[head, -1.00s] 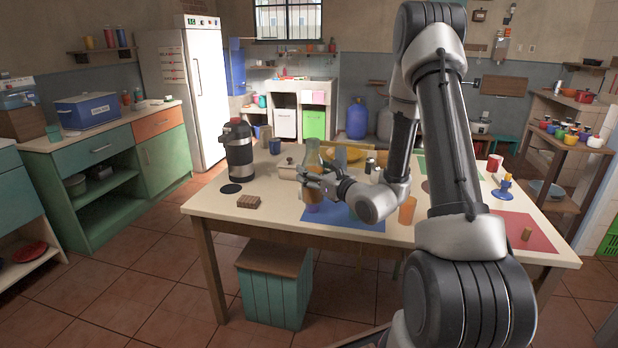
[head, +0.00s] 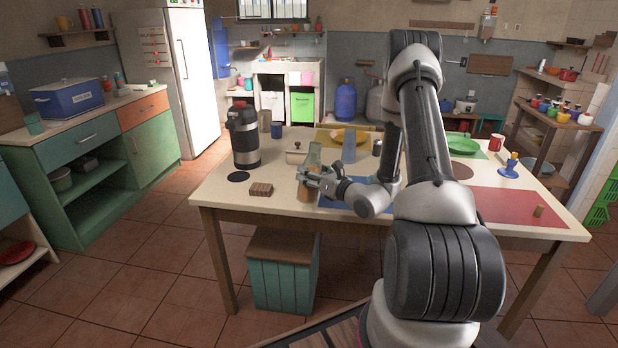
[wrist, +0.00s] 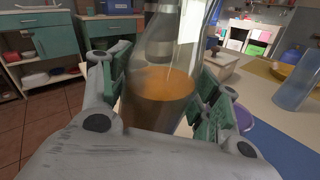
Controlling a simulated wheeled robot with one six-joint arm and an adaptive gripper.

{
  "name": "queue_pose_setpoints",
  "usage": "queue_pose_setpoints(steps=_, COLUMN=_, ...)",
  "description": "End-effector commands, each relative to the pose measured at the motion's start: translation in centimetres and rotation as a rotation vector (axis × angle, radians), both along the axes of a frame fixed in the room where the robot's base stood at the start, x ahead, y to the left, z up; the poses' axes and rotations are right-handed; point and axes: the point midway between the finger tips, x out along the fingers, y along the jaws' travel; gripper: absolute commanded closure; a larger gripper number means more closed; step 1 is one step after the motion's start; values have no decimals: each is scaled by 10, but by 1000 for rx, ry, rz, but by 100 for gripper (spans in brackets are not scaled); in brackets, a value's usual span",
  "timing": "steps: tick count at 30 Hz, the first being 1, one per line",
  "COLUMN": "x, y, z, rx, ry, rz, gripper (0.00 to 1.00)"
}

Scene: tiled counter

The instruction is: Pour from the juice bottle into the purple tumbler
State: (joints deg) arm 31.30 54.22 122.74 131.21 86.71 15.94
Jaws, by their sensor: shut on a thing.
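The juice bottle (head: 313,157) is clear glass with orange-brown liquid in its lower part. My gripper (head: 312,179) is shut around its body and holds it nearly upright by the table's near side. In the wrist view the bottle (wrist: 163,88) stands between the two green-padded fingers, its liquid surface visible and its top out of frame. A purple rim, apparently the purple tumbler (wrist: 244,118), shows just right of the right finger, mostly hidden by it. I cannot make out the tumbler in the head view now.
A blue translucent glass (head: 349,147) stands behind my gripper. A black-and-steel flask (head: 243,137) and a brown block (head: 261,189) are to the left. A blue mat (head: 338,203) lies below my gripper. My arm hides the table's middle; a red mat (head: 510,205) lies at right.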

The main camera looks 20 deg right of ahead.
Motion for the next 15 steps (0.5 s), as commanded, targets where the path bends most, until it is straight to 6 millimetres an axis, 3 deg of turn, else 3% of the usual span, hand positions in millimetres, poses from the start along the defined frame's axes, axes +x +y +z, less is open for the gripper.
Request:
queue_pose_setpoints(steps=12, x=10, y=-25, z=25, rx=108, ry=43, rz=-1, gripper=79)
queue_pose_setpoints(steps=15, x=7, y=-18, z=17, rx=171, ry=73, rz=0, gripper=79)
